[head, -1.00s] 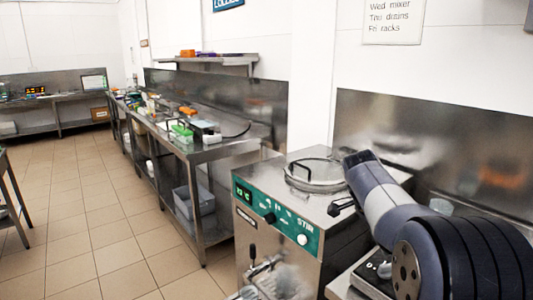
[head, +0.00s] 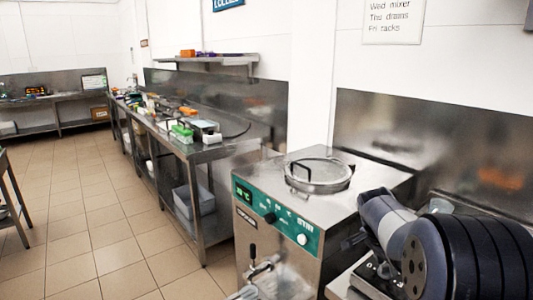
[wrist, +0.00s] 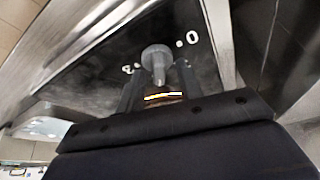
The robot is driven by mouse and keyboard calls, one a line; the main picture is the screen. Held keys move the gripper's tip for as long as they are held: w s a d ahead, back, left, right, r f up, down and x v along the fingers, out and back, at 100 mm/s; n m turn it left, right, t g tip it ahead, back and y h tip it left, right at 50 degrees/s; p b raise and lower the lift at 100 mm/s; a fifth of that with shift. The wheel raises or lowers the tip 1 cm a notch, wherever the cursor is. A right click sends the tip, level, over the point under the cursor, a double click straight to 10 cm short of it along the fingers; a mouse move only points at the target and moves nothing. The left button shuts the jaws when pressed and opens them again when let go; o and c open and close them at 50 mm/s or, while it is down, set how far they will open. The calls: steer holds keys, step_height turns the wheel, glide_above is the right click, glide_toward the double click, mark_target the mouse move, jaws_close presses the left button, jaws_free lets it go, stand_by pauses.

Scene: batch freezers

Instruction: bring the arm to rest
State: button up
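My arm (head: 385,215) is folded at the right of the head view, over a low unit beside the batch freezer. My gripper (head: 352,241) shows there as a small dark shape by the freezer's right side. In the wrist view my gripper (wrist: 157,88) has two dark fingers apart, with a gap between them. Whether the fingers touch the knob I cannot tell. Nothing is seen held.
The batch freezer (head: 270,222) has a green control strip, a round lid (head: 319,171) on top and a spout at its front. A steel counter (head: 215,150) with several items runs along the wall. The tiled floor (head: 85,235) at left is clear.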

steer(key=n, duration=0.2)
steer(key=n+t+y, duration=0.1)
steer(key=n, duration=0.2)
steer(key=shift+s+d+t+p, duration=0.1)
steer(key=shift+s+t+p, duration=0.05)
steer(key=shift+t+p, duration=0.2)
steer(key=shift+d+n+t+y, duration=0.1)
steer(key=shift+n+t+y, duration=0.25)
steer(key=shift+n, duration=0.85)
steer(key=shift+n+t+y, duration=0.1)
steer(key=shift+n+y, duration=0.35)
steer(key=shift+n, duration=0.75)
steer(key=shift+d+n+y+b, duration=0.15)
steer(key=shift+n+y, duration=0.4)
steer(key=shift+n, duration=0.8)
steer(key=shift+n+y+b, duration=0.25)
steer(key=shift+n+y, duration=0.3)
steer(key=shift+n, duration=0.8)
steer(key=shift+d+n+g+y, duration=0.15)
steer(key=shift+n+y, duration=0.25)
steer(key=shift+n, duration=0.75)
steer(key=shift+a+n+g+y, duration=0.1)
steer(key=shift+n+g+y, duration=0.25)
steer(key=shift+n, duration=0.8)
steer(key=shift+r, duration=0.15)
